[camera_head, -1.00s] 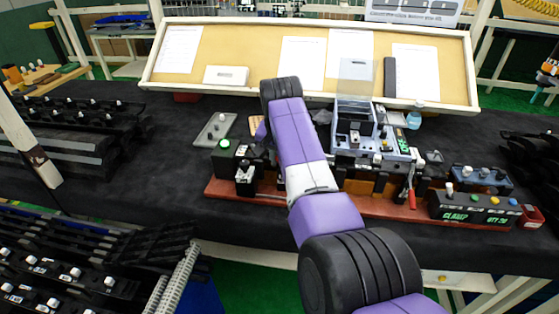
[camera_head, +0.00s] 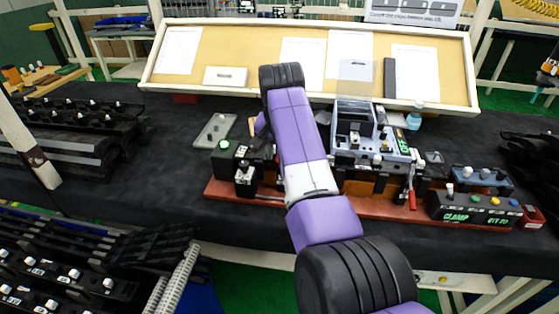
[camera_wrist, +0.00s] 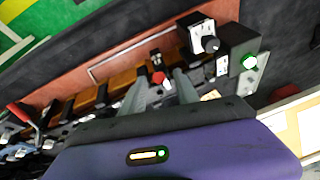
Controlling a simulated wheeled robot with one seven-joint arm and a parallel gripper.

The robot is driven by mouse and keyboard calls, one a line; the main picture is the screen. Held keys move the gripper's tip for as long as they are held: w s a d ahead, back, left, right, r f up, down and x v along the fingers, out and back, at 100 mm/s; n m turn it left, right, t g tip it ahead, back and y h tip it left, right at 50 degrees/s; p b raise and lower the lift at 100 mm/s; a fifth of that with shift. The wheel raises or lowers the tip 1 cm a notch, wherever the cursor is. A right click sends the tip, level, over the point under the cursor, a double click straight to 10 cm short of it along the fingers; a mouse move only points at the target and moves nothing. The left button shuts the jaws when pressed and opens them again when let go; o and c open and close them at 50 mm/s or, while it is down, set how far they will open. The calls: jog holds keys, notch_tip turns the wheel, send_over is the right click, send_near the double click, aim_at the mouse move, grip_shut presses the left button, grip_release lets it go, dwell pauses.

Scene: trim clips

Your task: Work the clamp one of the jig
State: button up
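The jig is a long red-brown base board (camera_head: 222,188) with orange-brown and black blocks along it; it also shows in the wrist view (camera_wrist: 118,50). A small red-tipped part (camera_wrist: 158,77) on it, perhaps a clamp's handle, shows between my fingertips in the wrist view. My gripper (camera_wrist: 159,88) is open, its two grey fingers apart on either side of that part. I cannot tell whether they touch it. A red clamp handle (camera_head: 412,199) stands at the right part of the jig. No label shows which clamp is one. My arm hides the jig's middle and my gripper in the head view.
A black box with a green button (camera_head: 224,146) stands at the jig's left end, beside a grey plate (camera_head: 214,130). A blue-grey fixture (camera_head: 345,112) stands right of my arm. A black box marked CLAMP (camera_head: 470,210) sits at the right end.

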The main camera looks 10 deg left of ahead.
jog(key=v, duration=0.4)
jog(key=shift+r+b, duration=0.2)
jog(key=shift+b, duration=0.1)
